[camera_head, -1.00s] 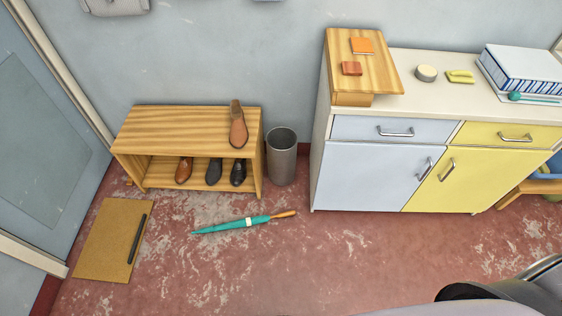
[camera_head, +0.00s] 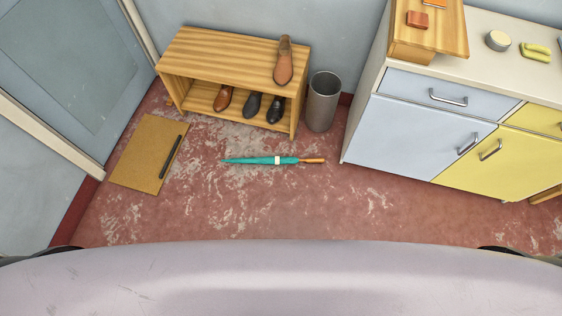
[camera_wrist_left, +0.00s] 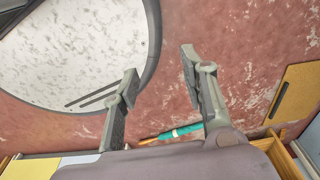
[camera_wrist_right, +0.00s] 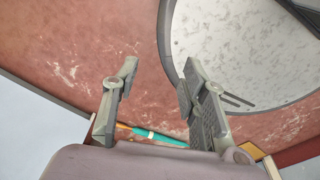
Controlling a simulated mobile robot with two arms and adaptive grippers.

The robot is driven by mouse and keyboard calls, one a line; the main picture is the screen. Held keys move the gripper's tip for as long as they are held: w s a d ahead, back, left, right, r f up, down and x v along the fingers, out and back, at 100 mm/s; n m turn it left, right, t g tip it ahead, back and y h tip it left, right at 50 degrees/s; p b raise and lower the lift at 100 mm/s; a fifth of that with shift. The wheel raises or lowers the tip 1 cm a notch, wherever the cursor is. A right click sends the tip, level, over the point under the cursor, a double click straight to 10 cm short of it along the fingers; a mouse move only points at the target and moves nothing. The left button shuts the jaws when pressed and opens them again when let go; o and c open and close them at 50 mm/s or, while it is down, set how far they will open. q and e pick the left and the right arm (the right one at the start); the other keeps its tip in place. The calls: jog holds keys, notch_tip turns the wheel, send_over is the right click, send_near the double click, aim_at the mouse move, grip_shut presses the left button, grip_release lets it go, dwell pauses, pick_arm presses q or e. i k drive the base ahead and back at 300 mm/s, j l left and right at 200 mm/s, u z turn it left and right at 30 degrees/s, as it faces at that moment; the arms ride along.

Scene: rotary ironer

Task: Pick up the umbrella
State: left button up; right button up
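My left gripper (camera_wrist_left: 158,70) is open and empty, well apart from the umbrella. My right gripper (camera_wrist_right: 157,78) is open and empty, also apart from it. Neither gripper shows in the head view.
A wooden shoe rack (camera_head: 235,58) and a grey bin (camera_head: 322,103) stand behind the umbrella. A cork mat (camera_head: 143,158) with a dark bar (camera_head: 171,156) lies left. The cabinet (camera_head: 419,130) stands right. Floor in front of the umbrella is clear.

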aim_at(276, 160)
jog(key=i+j+z, duration=0.2)
jog(key=j, duration=0.15)
jog(key=i+j+z, duration=0.2)
jog(key=j, duration=0.15)
jog(key=j+z, duration=0.2)
jog(key=j, duration=0.15)
jog(key=j+z, duration=0.15)
jog(key=j, duration=0.25)
jog(key=i, duration=0.1)
